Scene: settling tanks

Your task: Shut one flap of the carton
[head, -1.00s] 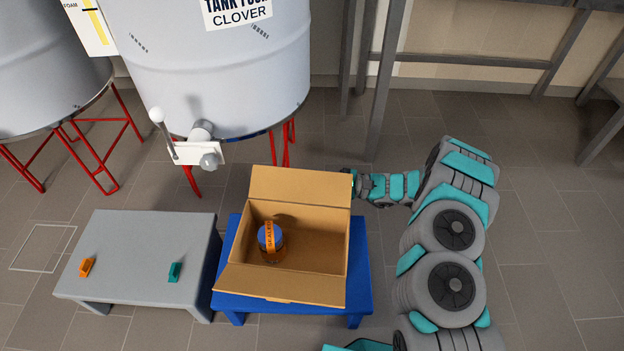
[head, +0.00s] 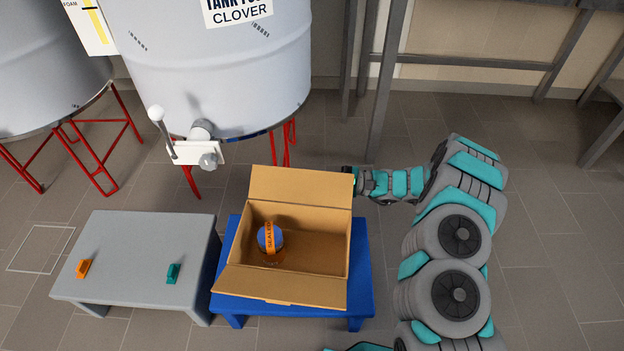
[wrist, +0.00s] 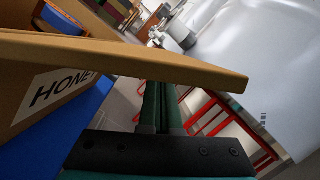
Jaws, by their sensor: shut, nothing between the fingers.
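The open brown carton (head: 322,222) stands on a blue stool. Its back flap (head: 300,187) is raised and tilts away from the opening. Its front flap (head: 278,287) hangs outward over the stool. A jar with a blue lid and an orange "SEALED" strip (head: 270,240) stands inside. My gripper (head: 351,174) is at the right end of the back flap, shut and empty. In the wrist view, the shut fingers (wrist: 160,105) reach beneath a flap (wrist: 130,62) that crosses the picture and hides their tips. I cannot tell whether they touch it. A "HONEY" label (wrist: 62,86) shows on the carton's side.
The blue stool (head: 226,302) stands beside a grey bench (head: 130,250) with an orange clip (head: 83,269) and a teal clip (head: 173,272). A grey tank (head: 215,75) with a valve (head: 205,150) stands behind the carton. Open floor lies to the right, past my arm.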

